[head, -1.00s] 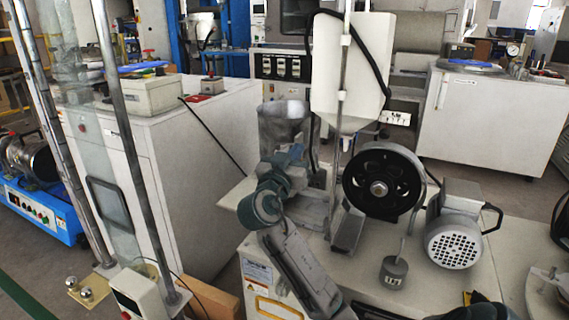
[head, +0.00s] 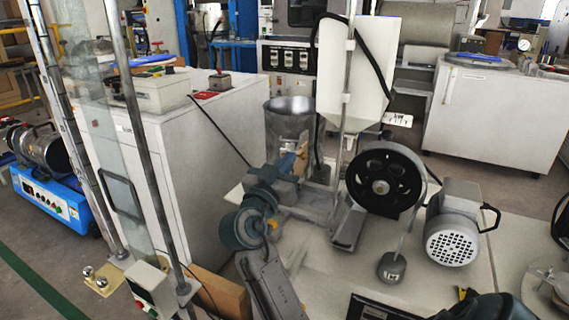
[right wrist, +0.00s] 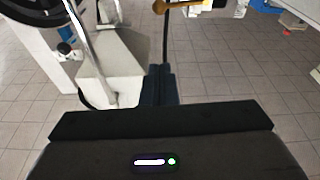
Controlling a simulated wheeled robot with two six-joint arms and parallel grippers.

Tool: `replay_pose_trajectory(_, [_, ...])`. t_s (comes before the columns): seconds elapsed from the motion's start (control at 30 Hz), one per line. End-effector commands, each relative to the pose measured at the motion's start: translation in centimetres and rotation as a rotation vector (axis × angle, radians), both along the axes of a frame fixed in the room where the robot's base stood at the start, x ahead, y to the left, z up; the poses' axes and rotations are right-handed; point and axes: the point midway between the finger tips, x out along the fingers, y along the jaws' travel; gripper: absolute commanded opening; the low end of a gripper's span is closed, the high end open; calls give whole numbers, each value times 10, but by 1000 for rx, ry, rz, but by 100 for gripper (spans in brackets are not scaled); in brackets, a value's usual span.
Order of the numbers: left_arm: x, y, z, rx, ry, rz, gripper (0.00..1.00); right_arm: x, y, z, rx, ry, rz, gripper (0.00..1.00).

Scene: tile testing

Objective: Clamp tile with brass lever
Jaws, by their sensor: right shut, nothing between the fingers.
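In the right wrist view the dark fingers (right wrist: 160,88) are shut and empty. A brass lever (right wrist: 160,7) with a rounded end shows at the top there, beyond the fingertips and apart from them. The black wheel (head: 384,182) stands upright on the tester and also shows in the right wrist view (right wrist: 28,10). I cannot make out the tile.
A white hopper (head: 352,70) stands above the wheel. A grey motor (head: 453,238) and a hanging weight (head: 392,266) are on the right of the white bench (head: 345,275). A pole and glass-panel stand (head: 150,150) and white cabinet (head: 205,135) are on the left.

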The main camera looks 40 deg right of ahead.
Motion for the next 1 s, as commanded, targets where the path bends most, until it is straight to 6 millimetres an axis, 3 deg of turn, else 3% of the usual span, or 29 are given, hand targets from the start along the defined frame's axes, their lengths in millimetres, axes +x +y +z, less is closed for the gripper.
replay_pose_trajectory(0.23, [0,-1,-3,8,14,1,36,-5,11,-3,0,0,0,0])
replay_pose_trajectory(1.0, [0,-1,-4,9,13,1,36,-5,12,-3,0,0,-1,0])
